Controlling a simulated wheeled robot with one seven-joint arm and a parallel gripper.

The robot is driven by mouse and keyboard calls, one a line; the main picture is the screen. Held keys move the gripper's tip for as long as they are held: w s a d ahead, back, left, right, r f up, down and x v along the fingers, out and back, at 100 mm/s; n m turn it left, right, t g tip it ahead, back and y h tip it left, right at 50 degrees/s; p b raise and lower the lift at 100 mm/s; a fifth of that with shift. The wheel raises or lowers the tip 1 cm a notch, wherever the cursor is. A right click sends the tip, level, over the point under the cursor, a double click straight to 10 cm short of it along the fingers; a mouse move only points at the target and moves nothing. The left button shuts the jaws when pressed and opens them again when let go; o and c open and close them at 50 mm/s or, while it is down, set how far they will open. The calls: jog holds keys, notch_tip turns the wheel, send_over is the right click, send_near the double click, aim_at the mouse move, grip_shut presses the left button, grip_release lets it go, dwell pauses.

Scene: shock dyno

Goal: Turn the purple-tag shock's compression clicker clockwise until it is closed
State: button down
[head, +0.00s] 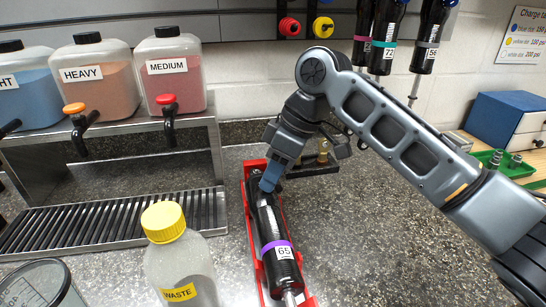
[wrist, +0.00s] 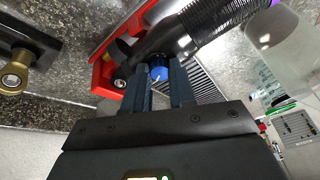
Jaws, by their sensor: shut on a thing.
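The purple-tag shock (head: 268,225), black with a purple band and a "65" label, lies in a red cradle (head: 249,215) on the counter. Its upper end is partly hidden by my gripper (head: 268,182) in the head view. In the wrist view the shock body (wrist: 205,35) and the red cradle (wrist: 103,75) show at the top. A blue clicker knob (wrist: 159,73) sits between the fingertips of my gripper (wrist: 160,80). The fingers are shut on the knob. Its markings are too small to read.
A clear waste bottle with a yellow cap (head: 163,222) stands left of the cradle. A drip tray (head: 120,228) and oil jugs (head: 170,75) are further left. Other shocks (head: 385,35) hang behind my arm.

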jog(key=m+p, duration=0.2)
jog(key=shift+s+r+m+p, duration=0.1)
jog(key=shift+r+m+p, duration=0.15)
jog(key=shift+m+p, duration=0.1)
jog(key=shift+f+m+t+p, duration=0.15)
jog(key=shift+m+t+p, duration=0.15)
jog(key=shift+m+p, duration=0.8)
jog(key=shift+m, duration=0.45)
jog(key=c, duration=0.9)
grip_release()
jog(key=shift+b, duration=0.3)
jog(key=b+v, duration=0.1)
jog(key=v, duration=0.6)
jog(key=shift+r, duration=0.35)
